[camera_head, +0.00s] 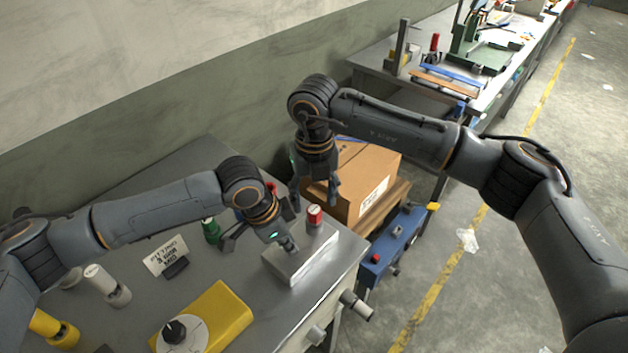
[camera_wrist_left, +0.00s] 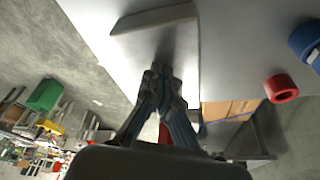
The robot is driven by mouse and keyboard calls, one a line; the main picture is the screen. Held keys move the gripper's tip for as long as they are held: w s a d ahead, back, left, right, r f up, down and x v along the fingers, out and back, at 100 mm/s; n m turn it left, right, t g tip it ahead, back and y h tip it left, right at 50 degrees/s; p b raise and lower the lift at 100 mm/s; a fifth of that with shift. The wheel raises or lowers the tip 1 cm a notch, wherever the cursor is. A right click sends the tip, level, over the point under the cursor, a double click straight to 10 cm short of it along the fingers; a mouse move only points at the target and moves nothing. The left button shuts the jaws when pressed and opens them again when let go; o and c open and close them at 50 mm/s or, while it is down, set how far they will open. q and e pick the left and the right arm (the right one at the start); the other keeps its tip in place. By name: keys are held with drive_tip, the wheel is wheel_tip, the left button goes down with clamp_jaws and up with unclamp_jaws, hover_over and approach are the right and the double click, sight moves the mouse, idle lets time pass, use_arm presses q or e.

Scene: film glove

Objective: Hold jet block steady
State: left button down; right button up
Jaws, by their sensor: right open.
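A pale grey metal block (camera_head: 288,266), which I take for the jet block, lies on the bench near its right front corner. It also shows in the left wrist view (camera_wrist_left: 155,18). My left gripper (camera_head: 291,246) comes down over the block, and its fingertips (camera_wrist_left: 162,78) are together at its top face. I see nothing between them; whether they touch the block is unclear. My right gripper (camera_head: 314,198) is open and points down, its fingers apart above a small red-capped cylinder (camera_head: 315,217) beside the block's far end.
A yellow box with a black knob (camera_head: 215,318) lies on the bench (camera_head: 150,215) in front. A small sign (camera_head: 166,257) and a green bottle (camera_head: 211,231) stand left. A cardboard box (camera_head: 370,175) and a blue case (camera_head: 388,250) lie beyond the bench's right edge.

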sight(314, 210)
drive_tip(key=shift+f, duration=2.65)
clamp_jaws()
